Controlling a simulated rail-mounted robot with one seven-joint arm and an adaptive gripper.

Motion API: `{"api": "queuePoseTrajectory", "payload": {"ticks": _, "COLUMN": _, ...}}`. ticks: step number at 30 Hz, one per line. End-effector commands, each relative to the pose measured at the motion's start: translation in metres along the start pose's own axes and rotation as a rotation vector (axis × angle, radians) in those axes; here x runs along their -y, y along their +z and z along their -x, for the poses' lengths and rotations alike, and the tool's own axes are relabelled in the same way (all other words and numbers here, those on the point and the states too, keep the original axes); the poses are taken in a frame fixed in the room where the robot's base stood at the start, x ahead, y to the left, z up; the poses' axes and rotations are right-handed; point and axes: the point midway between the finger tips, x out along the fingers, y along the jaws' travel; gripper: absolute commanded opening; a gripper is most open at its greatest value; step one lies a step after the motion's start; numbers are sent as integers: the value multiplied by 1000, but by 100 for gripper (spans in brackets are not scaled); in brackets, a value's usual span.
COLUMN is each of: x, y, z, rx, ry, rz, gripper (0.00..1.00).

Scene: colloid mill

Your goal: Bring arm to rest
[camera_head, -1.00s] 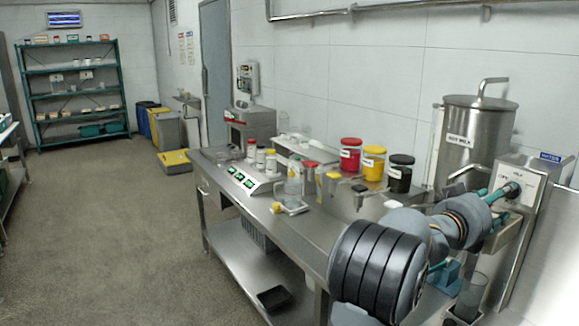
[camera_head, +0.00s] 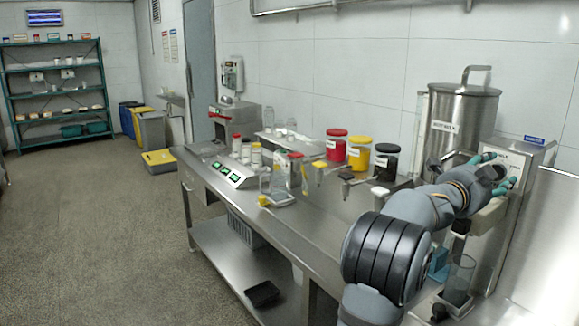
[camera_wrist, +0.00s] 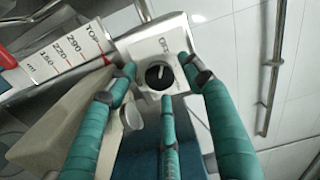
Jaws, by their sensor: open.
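My gripper (camera_head: 500,172) is at the front of the white control panel (camera_head: 524,160) beside the steel milk tank (camera_head: 460,120), at the right of the head view. Its teal fingers are spread open. In the wrist view my gripper (camera_wrist: 160,84) has its fingers around a black round knob (camera_wrist: 159,76) on the white panel face (camera_wrist: 150,45). I cannot tell whether any finger touches the knob. Nothing is seen held. My arm reaches over the right end of the bench and hides part of it.
A clear beaker (camera_head: 459,276) stands under my forearm. Red (camera_head: 336,147), yellow (camera_head: 359,155) and black-lidded (camera_head: 384,163) jars line the back of the steel bench (camera_head: 285,235). A ruler-like scale (camera_wrist: 70,58) shows in the wrist view. The floor at left is open.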

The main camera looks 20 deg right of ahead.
Motion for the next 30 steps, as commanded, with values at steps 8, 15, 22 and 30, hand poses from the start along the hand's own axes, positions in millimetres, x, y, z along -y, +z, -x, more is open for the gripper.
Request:
{"api": "queuePoseTrajectory", "payload": {"ticks": 8, "x": -1, "y": 0, "z": 0, "rx": -1, "ry": 0, "rz": -428, "gripper": 51}}
{"api": "queuePoseTrajectory", "payload": {"ticks": 15, "x": 0, "y": 0, "z": 0, "rx": 0, "ry": 1, "rz": -686, "gripper": 51}}
{"api": "queuePoseTrajectory", "payload": {"ticks": 22, "x": 0, "y": 0, "z": 0, "rx": 0, "ry": 1, "rz": -786, "gripper": 51}}
{"api": "queuePoseTrajectory", "payload": {"ticks": 30, "x": 0, "y": 0, "z": 0, "rx": 0, "ry": 1, "rz": -795, "gripper": 51}}
